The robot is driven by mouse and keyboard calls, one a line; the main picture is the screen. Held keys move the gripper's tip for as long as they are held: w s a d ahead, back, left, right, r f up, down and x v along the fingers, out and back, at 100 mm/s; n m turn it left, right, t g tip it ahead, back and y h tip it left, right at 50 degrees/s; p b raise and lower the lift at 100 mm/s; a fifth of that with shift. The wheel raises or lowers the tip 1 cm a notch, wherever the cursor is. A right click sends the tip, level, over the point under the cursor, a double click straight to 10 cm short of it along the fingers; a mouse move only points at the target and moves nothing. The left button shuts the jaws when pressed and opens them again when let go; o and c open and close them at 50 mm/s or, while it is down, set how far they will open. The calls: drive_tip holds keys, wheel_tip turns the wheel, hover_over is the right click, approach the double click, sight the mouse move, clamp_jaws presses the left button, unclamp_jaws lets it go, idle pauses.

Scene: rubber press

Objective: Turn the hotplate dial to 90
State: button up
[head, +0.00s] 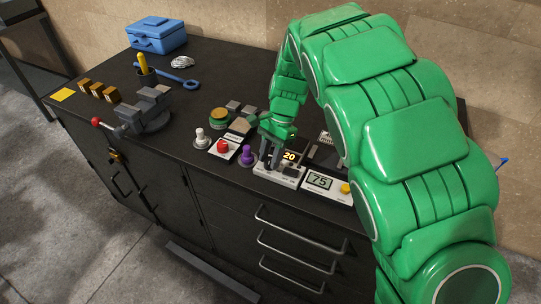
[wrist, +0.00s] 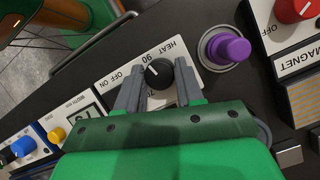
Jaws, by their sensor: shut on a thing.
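The hotplate dial (wrist: 158,73) is a round black knob with a white mark on a light panel (wrist: 110,80) lettered "HEAT", "90" and "OFF ON". The mark faces up and left in the wrist view, roughly toward the "90". My gripper (wrist: 157,80) has one finger on each side of the dial and is shut on it. In the head view my gripper (head: 271,160) points down at the panel and hides most of the dial.
A purple knob (head: 248,156) stands close beside the panel, with a red knob (head: 222,146) and a white knob (head: 200,138) further left. A unit with a display reading 75 (head: 319,181) stands close on the right. A vise (head: 147,108) is further left.

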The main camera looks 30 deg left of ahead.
drive_tip(key=shift+n, duration=0.5)
drive_tip(key=o, duration=1)
drive_tip(key=shift+o, duration=0.2)
drive_tip(key=v, duration=0.7)
drive_tip(key=shift+r, duration=0.4)
drive_tip(key=shift+w+a, duration=0.1)
drive_tip(key=shift+w, duration=0.05)
